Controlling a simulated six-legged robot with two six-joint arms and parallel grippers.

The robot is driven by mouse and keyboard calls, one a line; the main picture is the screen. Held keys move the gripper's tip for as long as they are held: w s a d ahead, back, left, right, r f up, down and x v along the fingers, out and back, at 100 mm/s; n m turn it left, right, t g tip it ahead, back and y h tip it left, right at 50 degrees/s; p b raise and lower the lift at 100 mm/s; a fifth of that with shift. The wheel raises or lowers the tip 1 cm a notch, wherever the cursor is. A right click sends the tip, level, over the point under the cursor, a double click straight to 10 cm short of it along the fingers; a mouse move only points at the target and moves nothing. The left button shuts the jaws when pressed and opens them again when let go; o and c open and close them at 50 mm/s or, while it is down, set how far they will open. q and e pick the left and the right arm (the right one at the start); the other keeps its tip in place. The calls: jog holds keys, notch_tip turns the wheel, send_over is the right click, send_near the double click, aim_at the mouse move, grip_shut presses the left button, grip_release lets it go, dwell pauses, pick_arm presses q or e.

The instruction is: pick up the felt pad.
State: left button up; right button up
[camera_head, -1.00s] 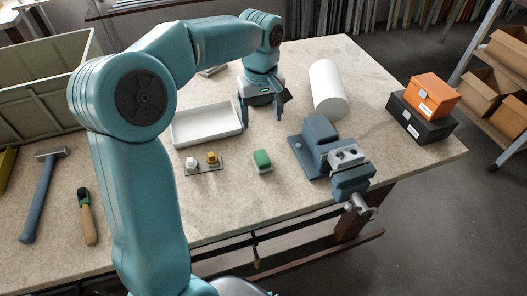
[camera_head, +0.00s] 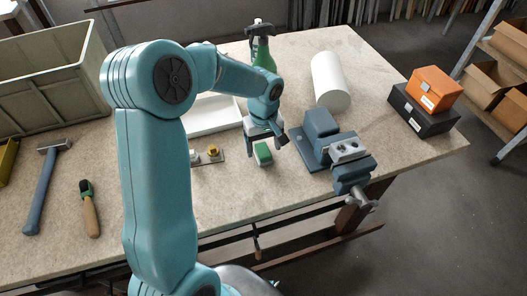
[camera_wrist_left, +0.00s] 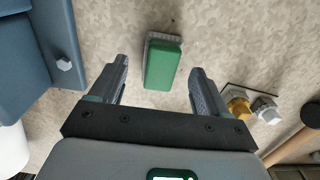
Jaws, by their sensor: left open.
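The felt pad, a small green block on a grey-white base, lies on the workbench in the head view (camera_head: 263,154) and in the left wrist view (camera_wrist_left: 162,64). My left gripper (camera_head: 266,144) is open and empty, pointing down just above and behind the pad. In the left wrist view its two fingers (camera_wrist_left: 158,72) stand on either side of the pad's line, with clear space on both sides. I cannot tell the exact height of the fingertips above the bench. My right gripper is not in view.
A blue-grey vise (camera_head: 337,150) stands close on the right. A small plate with white and yellow fittings (camera_head: 208,157) lies close on the left. A white tray (camera_head: 207,115), a green spray bottle (camera_head: 263,55) and a white roll (camera_head: 330,82) are behind. Bench in front is clear.

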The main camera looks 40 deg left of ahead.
aim_at(263, 150)
pick_arm(q)
notch_tip(263, 150, down, 2)
jog(key=shift+s+f, duration=0.1)
jog(key=shift+f, duration=0.1)
jog(key=c, duration=1.2)
jog(key=shift+o, duration=0.2)
jog(key=shift+r, duration=0.1)
notch_tip(263, 150, up, 20)
